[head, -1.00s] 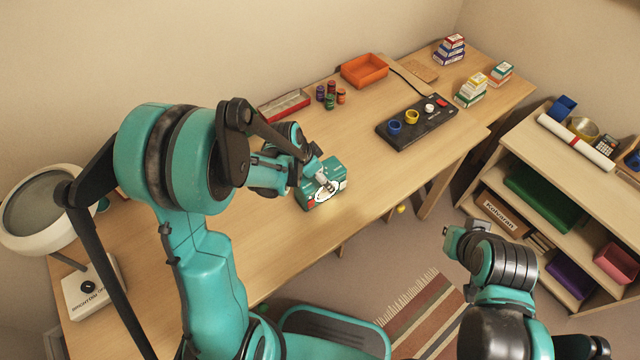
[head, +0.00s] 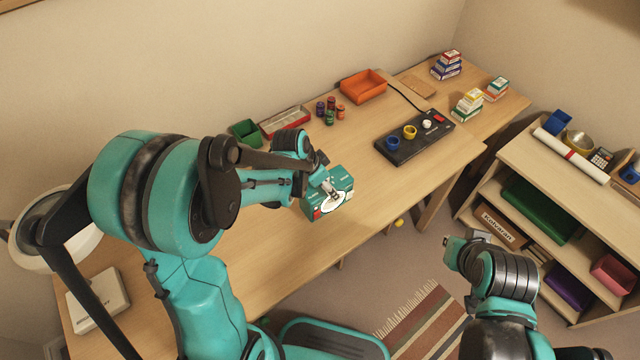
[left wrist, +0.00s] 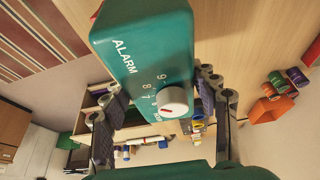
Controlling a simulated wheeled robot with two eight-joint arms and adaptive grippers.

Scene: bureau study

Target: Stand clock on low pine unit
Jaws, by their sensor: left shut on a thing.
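A teal alarm clock (head: 343,181) with a white dial is over the front part of the desk. My left gripper (head: 328,188) is shut on it. In the left wrist view, the clock (left wrist: 140,45) shows "ALARM" lettering and a white knob, with the fingers of my left gripper (left wrist: 160,95) on either side. I cannot tell whether it touches the desk. The low pine unit (head: 517,153) stands at the right, apart from the clock. My right gripper (head: 458,248) is in front of the unit; its finger opening is unclear.
The desk (head: 260,245) carries a black control panel (head: 400,147), an orange tray (head: 363,86), small jars and stacked boxes. On the unit's top are a white roll (head: 570,157), a brass bowl (head: 580,141) and a calculator (head: 601,157). The top's near left part is bare.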

